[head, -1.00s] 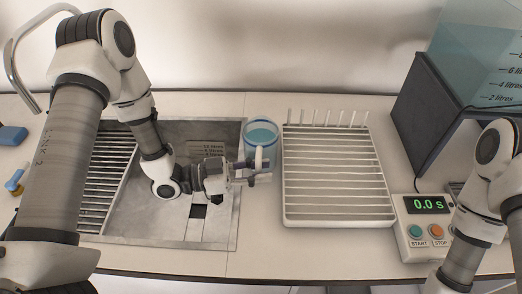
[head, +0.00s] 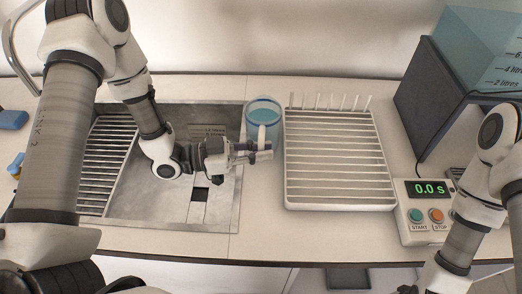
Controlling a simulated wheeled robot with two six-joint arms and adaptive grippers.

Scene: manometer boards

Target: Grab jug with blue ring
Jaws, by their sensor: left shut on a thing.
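The jug with the blue ring (head: 263,115) stands upright between the sink and the drying rack in the head view. It has a blue band near its rim, bluish contents and a pale handle facing me. My left gripper (head: 262,151) reaches in from the left, over the sink's right edge, and is shut on the jug's handle. The gripper hides the lower part of the handle and some of the jug's lower side. My right arm shows at the right edge, but its gripper is not clearly in the picture.
A white drying rack (head: 340,196) with upright pegs stands close to the jug's right. A metal sink (head: 225,215) lies under my left arm. A timer (head: 430,216) reading 0.0 s sits at the right, before a dark stand (head: 430,95) with a tank (head: 485,50).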

